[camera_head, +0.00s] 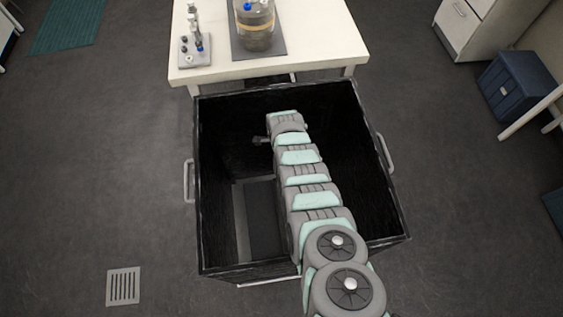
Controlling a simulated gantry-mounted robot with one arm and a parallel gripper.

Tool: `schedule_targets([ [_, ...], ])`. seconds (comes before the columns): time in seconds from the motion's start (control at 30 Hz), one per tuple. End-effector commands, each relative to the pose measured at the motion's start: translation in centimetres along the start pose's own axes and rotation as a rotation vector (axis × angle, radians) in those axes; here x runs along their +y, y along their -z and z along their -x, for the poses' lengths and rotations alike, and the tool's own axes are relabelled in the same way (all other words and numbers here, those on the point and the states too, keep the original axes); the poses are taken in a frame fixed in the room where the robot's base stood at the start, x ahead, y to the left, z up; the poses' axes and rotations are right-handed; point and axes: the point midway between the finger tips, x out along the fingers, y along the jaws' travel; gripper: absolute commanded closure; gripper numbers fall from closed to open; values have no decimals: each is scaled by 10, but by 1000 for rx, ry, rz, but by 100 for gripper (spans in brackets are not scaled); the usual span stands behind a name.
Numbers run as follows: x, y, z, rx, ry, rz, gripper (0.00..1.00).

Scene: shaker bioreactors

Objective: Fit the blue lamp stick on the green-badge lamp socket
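My arm reaches out over the large black open-topped bin. At its far end a small dark piece, which looks like my gripper (261,140), sticks out to the left, too small to tell open from shut. I see nothing in it. I cannot tell whether one of these is the blue lamp stick. No green badge or lamp socket can be made out.
The black bin (203,190) with side handles stands against the front of the white table (310,35). A glass vessel (258,36) with a blue top part stands on a dark mat on the table. A blue box (515,88) is at right. Floor at left is clear.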

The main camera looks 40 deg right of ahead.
Motion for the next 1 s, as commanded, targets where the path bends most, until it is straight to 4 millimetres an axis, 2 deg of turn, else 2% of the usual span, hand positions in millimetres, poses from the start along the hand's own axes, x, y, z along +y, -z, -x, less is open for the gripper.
schedule_targets([
  [0.07, 0, 0, 0, 0, 0, 0, 61],
  [0.53, 0, 0, 0, 0, 0, 0, 100],
  [1.0, 0, 0, 2, 0, 0, 0, 100],
])
